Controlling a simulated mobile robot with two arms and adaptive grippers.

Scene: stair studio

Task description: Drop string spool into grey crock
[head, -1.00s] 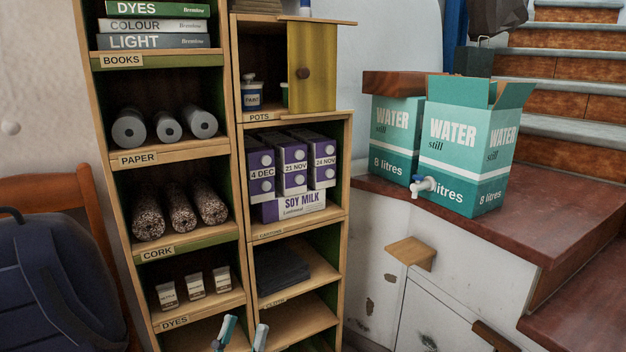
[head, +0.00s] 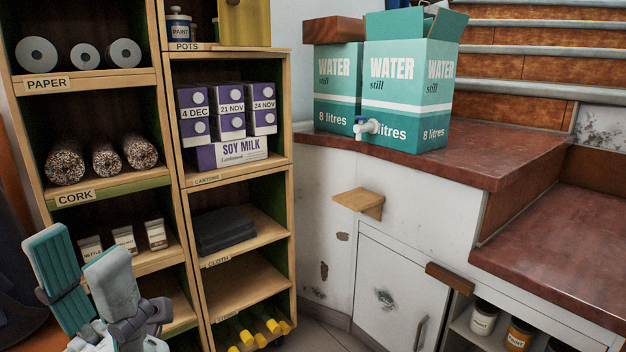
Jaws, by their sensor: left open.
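My left gripper (head: 80,252) is at the lower left of the head view, with its two teal and grey fingers pointing up. It is open, with nothing visible between the fingers. It shows in front of the lower part of the left shelf column, near the dyes shelf, and covers part of it. My right gripper is not in view. I cannot make out a string spool or a grey crock anywhere in this view.
Shelves hold paper rolls (head: 84,56), cork rolls (head: 106,157), soy milk cartons (head: 229,112) and dark folded cloth (head: 224,230). Water boxes (head: 407,95) stand on the red-brown counter (head: 480,150). A small wooden ledge (head: 358,202) juts from the white cabinet. Jars (head: 484,318) sit in an open compartment.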

